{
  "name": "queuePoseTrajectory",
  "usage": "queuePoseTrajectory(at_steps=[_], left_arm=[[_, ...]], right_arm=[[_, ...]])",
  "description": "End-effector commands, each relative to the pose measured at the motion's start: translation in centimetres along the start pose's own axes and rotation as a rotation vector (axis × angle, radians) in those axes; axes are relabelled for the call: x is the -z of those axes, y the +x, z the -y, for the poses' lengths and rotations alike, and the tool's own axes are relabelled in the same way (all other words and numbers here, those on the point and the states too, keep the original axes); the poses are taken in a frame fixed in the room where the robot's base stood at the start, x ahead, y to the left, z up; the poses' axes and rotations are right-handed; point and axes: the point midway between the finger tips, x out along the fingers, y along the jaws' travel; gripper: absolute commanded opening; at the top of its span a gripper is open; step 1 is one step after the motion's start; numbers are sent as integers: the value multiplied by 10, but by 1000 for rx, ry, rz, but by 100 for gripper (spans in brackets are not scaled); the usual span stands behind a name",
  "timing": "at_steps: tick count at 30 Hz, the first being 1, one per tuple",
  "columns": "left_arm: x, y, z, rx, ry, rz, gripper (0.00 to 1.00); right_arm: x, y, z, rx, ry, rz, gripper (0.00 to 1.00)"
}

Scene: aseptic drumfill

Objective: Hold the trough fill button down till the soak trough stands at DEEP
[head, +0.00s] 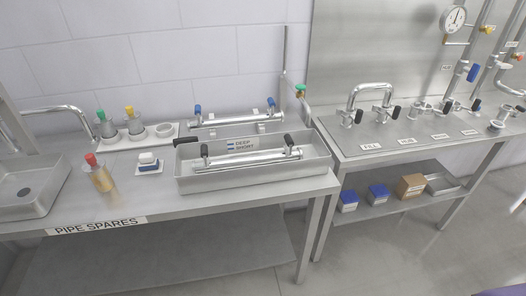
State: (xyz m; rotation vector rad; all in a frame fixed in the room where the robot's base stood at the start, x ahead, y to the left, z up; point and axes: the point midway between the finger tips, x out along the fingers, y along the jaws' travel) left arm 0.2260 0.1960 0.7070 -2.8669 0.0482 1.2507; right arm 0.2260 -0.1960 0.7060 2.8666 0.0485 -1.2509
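The soak trough (255,184) is a grey metal basin on the right part of the left bench. On its inner back wall is a level plate (241,145) with blue marks, reading DEEP above SHORT. A steel pipe piece (250,160) with two black handles lies in the trough. I cannot make out a water line. A green knob (300,89) sits on the pipework behind the trough's right end. A small white and blue block (148,160) stands on a white plate left of the trough. I cannot tell which part is the fill button. Neither gripper shows.
A second pipe piece with blue handles (235,119) lies behind the trough. Several bottles with coloured caps, one red-capped (100,174), and a sink (28,192) are to the left. A bench with valves (400,140) and labels stands right. Bare bench lies in front of the bottles.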

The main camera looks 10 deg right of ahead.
Motion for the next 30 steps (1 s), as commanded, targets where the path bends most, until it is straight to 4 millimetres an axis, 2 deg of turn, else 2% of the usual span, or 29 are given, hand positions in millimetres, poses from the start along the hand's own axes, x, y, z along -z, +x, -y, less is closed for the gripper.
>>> queuePoseTrajectory(at_steps=[2,9,30], left_arm=[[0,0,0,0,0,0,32],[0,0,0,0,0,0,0],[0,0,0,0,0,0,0]], right_arm=[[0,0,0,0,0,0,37],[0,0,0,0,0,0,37],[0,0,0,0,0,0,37]])
